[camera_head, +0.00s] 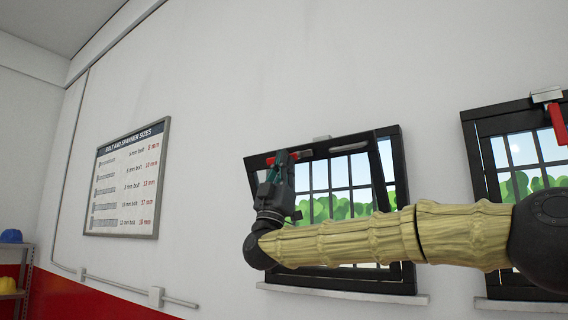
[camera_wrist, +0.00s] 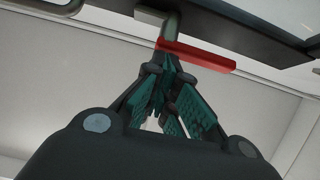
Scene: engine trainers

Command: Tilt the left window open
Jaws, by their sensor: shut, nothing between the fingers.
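The left window (camera_head: 391,150) has a black frame and a barred pane. Its sash appears to lean inward at the top, with a gap showing beside its right edge. Its red handle (camera_head: 305,154) lies roughly sideways at the top; it also shows in the wrist view (camera_wrist: 205,58). My gripper (camera_head: 284,158) is at the window's upper left, beside the handle. In the wrist view my gripper (camera_wrist: 167,68) is shut and empty, its teal-padded fingertips just below the red bar; I cannot tell whether they touch. My arm hides the lower part of the window.
A second barred window (camera_head: 487,125) stands at the right, its red handle (camera_head: 558,123) hanging down. A bolt-size chart (camera_head: 126,182) hangs on the left wall. A pipe with boxes (camera_head: 156,297) runs low along the wall. Helmets sit on a shelf (camera_head: 22,294) at far left.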

